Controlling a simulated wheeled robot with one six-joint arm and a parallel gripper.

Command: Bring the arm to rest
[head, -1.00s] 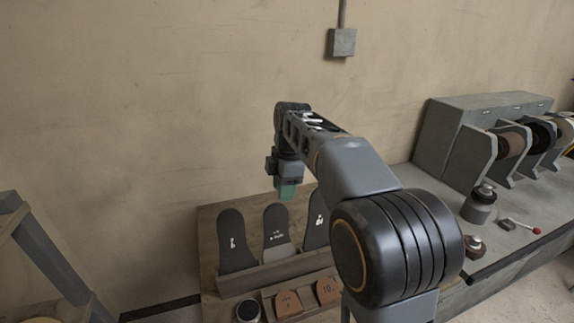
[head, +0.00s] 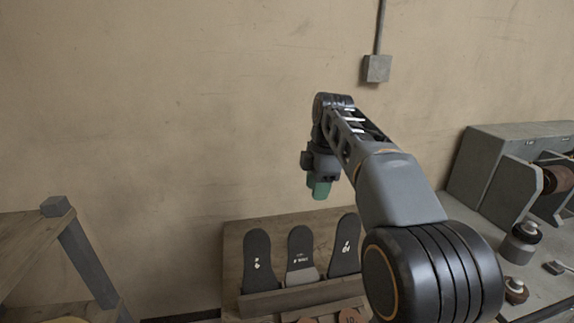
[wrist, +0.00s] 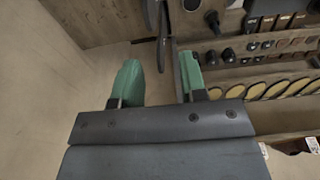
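My gripper (head: 320,188) hangs at the end of my bent arm, fingers down, in front of the bare wall.
A wooden rack (head: 232,232) with several dark soles (head: 257,262) stands below the gripper. A grey machine (head: 488,165) on a bench is at right, a wooden frame (head: 85,262) at left. The wrist view shows shelves (wrist: 265,88) of small parts at right.

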